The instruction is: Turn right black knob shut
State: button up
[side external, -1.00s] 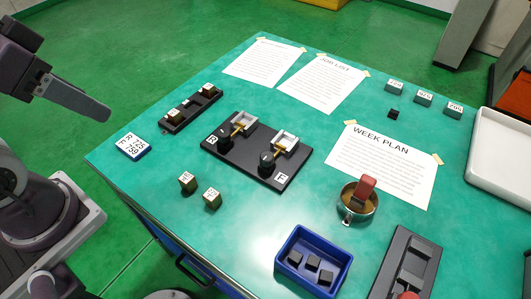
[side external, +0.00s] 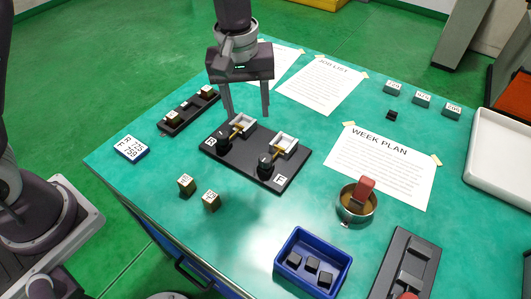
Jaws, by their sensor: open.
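The right black knob (side external: 265,163) stands on a black plate (side external: 231,164), beside the label "F". A brass-coloured spout runs from it to a small white tray (side external: 284,145). The left black knob (side external: 224,143), beside the label "R", has its own spout and white tray (side external: 240,124). My gripper (side external: 247,114) is open and empty, pointing down above the back left of the plate, near the left tray. It is up and to the left of the right knob and apart from it. Fine markings on the knobs are too small to read.
A black rack (side external: 190,110) with small blocks lies left of the plate. Two loose cubes (side external: 186,186) stand in front. A blue bin (side external: 312,262) and a metal cup (side external: 357,202) with a red-handled item are at right. Papers (side external: 321,85) lie behind.

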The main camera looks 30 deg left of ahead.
jog(key=n+g, duration=0.1)
jog(key=n, duration=0.1)
send_over(265, 157)
notch_tip(265, 157, down, 8)
jog(key=shift+d+f, duration=0.1)
jog(key=shift+f, duration=0.05)
notch_tip(265, 157, down, 7)
jog(key=shift+r, duration=0.15)
grip_shut()
jog(key=shift+m, duration=0.3)
